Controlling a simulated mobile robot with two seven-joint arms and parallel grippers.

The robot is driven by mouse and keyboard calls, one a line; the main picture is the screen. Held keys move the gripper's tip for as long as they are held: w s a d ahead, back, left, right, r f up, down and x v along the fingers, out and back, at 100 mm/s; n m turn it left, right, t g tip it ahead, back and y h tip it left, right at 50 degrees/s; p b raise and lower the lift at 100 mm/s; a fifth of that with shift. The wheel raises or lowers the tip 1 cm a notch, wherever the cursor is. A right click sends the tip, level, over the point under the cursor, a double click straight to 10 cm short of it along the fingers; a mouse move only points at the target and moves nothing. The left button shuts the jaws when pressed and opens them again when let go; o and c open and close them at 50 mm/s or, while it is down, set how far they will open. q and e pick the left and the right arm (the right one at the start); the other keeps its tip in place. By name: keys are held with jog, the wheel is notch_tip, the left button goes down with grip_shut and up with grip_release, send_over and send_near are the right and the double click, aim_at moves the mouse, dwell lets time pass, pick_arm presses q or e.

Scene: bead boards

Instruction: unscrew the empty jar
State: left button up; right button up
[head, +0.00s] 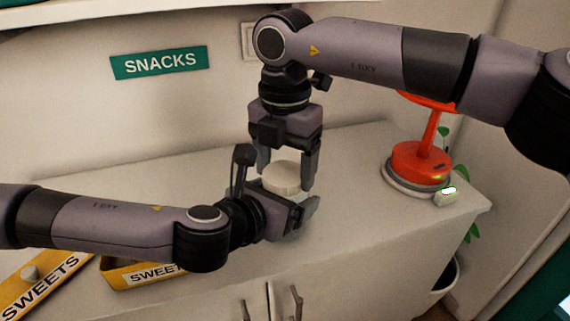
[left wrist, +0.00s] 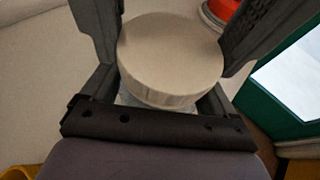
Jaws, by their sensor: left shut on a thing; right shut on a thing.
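A jar with a round white lid (head: 283,178) stands upright on the white cabinet top. My right gripper (head: 286,181) points down from above, its fingers shut on the lid from both sides. My left gripper (head: 293,198) comes in level from the left and is shut on the jar below the lid. In the left wrist view the lid (left wrist: 170,55) sits between the dark fingers, and a sliver of clear jar glass (left wrist: 127,98) shows under it. Most of the jar body is hidden by the left gripper, so its contents cannot be seen.
A red device (head: 418,160) on a round base stands at the right of the cabinet top (head: 350,235). A yellow SWEETS box (head: 118,275) and a yellow SWEETS board (head: 60,275) are at front left. A green SNACKS sign (head: 158,62) hangs on the wall.

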jog(key=n, duration=0.6)
jog(key=o, duration=1.2)
jog(key=shift+c, duration=0.2)
jog(key=shift+r, duration=0.1)
notch_tip(320, 180, up, 4)
jog(key=shift+r, duration=0.15)
jog(key=shift+c, duration=0.3)
notch_tip(320, 180, up, 2)
jog(key=m, duration=0.7)
jog(key=r+m, duration=0.1)
jog(key=m, duration=0.1)
jog(key=shift+r+m, duration=0.2)
jog(key=shift+m, duration=0.2)
jog(key=shift+f, duration=3.95)
